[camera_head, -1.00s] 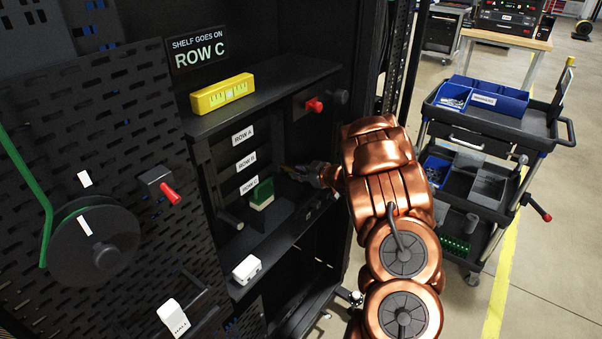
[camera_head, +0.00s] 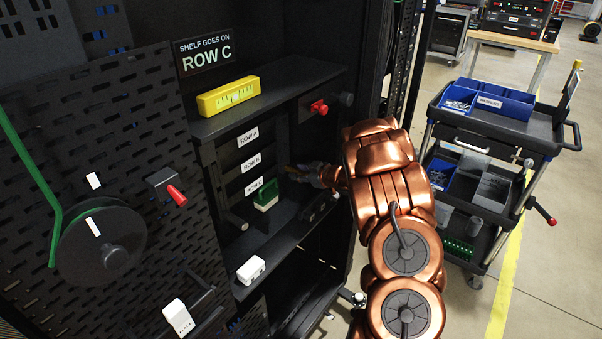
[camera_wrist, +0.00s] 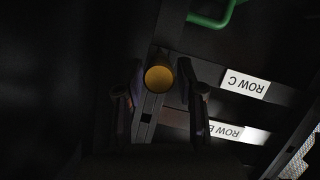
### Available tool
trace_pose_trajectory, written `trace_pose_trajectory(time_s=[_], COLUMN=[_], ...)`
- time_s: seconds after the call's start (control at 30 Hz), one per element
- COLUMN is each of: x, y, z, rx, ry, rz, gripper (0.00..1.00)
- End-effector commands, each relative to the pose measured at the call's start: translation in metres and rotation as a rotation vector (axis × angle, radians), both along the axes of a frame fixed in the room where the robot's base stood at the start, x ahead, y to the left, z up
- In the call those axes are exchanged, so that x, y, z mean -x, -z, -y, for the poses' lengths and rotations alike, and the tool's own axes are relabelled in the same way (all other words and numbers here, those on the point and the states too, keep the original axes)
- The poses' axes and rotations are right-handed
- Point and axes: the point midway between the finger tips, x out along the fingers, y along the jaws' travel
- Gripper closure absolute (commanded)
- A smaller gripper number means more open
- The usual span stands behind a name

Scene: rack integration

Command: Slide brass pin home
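The brass pin (camera_wrist: 158,78) shows its round end in the wrist view, between my gripper's two fingertips. Its shaft beyond that end is hidden. My gripper (camera_wrist: 160,84) has one dark finger on each side of the pin; the picture is too dark to tell whether the pads touch it. In the head view my gripper (camera_head: 306,174) is inside the rack (camera_head: 350,100), at the right of the ROW A, ROW B and ROW C labels. A small brass-coloured spot shows at its tip; the hole is not visible.
A green-and-white block (camera_head: 266,195) stands by the ROW C label, left of my gripper; its green handle shows in the wrist view (camera_wrist: 214,14). A yellow level (camera_head: 229,96) lies on the shelf above. A red knob (camera_head: 319,107) is above my gripper. A tool cart (camera_head: 495,125) stands right.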

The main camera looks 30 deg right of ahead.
Motion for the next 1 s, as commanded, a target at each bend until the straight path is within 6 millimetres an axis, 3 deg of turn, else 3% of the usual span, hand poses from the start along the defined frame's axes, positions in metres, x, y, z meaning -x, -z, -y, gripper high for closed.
trace_pose_trajectory(time_s=[0.1,0.57,1.0], x=[0.000,0.009,0.076], y=[0.000,-0.005,-0.030], z=[0.000,0.003,0.018], rx=[0.000,0.002,0.001], ry=[0.000,0.000,0.004], rz=[0.000,0.001,-0.001], gripper=[0.46,0.46,0.46])
